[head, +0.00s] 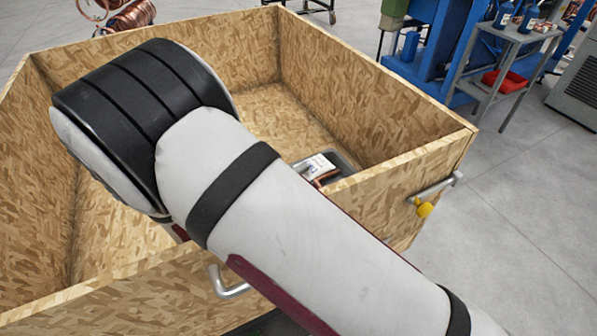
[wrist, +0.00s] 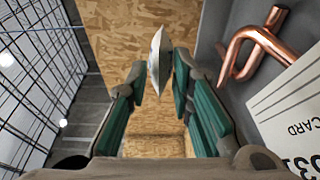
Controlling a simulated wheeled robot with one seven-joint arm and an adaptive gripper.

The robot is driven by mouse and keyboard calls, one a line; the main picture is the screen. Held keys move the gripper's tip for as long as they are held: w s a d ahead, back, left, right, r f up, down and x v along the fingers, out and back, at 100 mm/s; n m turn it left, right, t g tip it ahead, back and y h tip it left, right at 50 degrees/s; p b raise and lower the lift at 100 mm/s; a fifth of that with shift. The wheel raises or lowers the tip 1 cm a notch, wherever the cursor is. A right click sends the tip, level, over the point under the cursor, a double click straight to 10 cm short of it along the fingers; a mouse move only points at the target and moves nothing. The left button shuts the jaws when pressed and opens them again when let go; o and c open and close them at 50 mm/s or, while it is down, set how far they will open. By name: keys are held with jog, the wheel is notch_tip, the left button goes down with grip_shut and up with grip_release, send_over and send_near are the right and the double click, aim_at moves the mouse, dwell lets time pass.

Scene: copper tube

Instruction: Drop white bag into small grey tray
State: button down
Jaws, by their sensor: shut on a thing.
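My gripper (wrist: 158,82) is shut on the white bag (wrist: 158,55), which shows edge-on as a thin pale shape between the fingertips in the wrist view. The small grey tray (wrist: 212,35) is at the right of the wrist view, beside the gripper. In the head view the tray (head: 346,162) shows partly past my arm, in the wooden crate's right part. A bent copper tube (wrist: 258,48) and a white printed card (wrist: 290,110) lie in the tray. In the head view my arm hides the gripper and the bag.
The wooden crate (head: 395,150) has high chipboard walls around my gripper. A metal handle with a yellow piece (head: 424,208) is on its right outer side. Copper coils (head: 125,18) show beyond the far left wall. A grey bench (head: 505,45) stands at upper right.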

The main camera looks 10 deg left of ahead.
jog(key=shift+f+b, duration=0.3)
jog(key=shift+f, duration=0.2)
jog(key=c, duration=1.3)
grip_release()
jog(key=shift+v, duration=3.8)
